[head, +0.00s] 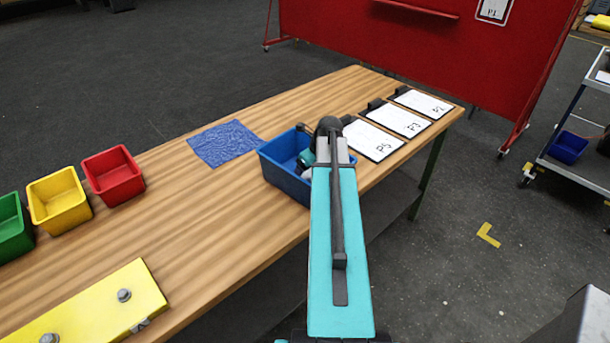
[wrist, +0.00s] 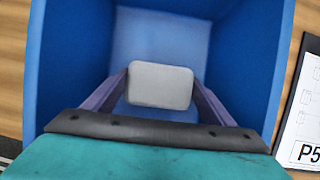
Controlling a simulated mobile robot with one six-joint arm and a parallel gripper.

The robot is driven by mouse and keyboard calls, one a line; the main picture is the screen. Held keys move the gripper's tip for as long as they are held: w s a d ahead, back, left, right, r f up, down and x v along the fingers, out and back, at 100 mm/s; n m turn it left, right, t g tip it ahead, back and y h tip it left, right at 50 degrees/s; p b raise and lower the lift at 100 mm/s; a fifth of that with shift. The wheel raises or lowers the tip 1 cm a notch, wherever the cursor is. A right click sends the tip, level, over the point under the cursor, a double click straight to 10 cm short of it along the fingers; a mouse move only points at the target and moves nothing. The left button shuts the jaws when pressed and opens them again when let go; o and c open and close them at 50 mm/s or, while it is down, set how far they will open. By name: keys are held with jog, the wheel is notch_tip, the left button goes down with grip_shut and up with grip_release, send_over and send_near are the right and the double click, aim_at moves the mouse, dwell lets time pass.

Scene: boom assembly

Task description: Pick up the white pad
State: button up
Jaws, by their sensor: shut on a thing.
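The white pad (wrist: 160,85) is a small pale block with rounded corners. In the wrist view it sits between the two fingers of my gripper (wrist: 161,88), which are shut on its left and right sides. The gripper and pad are over or inside the blue bin (wrist: 65,60), whose walls surround them; I cannot tell whether the pad touches the floor. In the head view my arm reaches over the blue bin (head: 283,182) on the wooden table. The pad and fingertips are mostly hidden there behind my arm.
Boards marked P5 (head: 372,138), P3 (head: 398,121) and P2 (head: 424,103) lie right of the bin. A blue cloth (head: 224,143) lies to its left. Red (head: 112,175), yellow (head: 59,199) and green (head: 12,227) bins and a yellow plate (head: 95,308) are further left.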

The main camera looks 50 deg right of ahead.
jog(key=shift+r, duration=0.2)
jog(key=shift+r+b, duration=1.4)
jog(key=shift+r, duration=3.4)
jog(key=shift+c, duration=0.2)
jog(key=o, duration=0.5)
jog(key=c, duration=0.4)
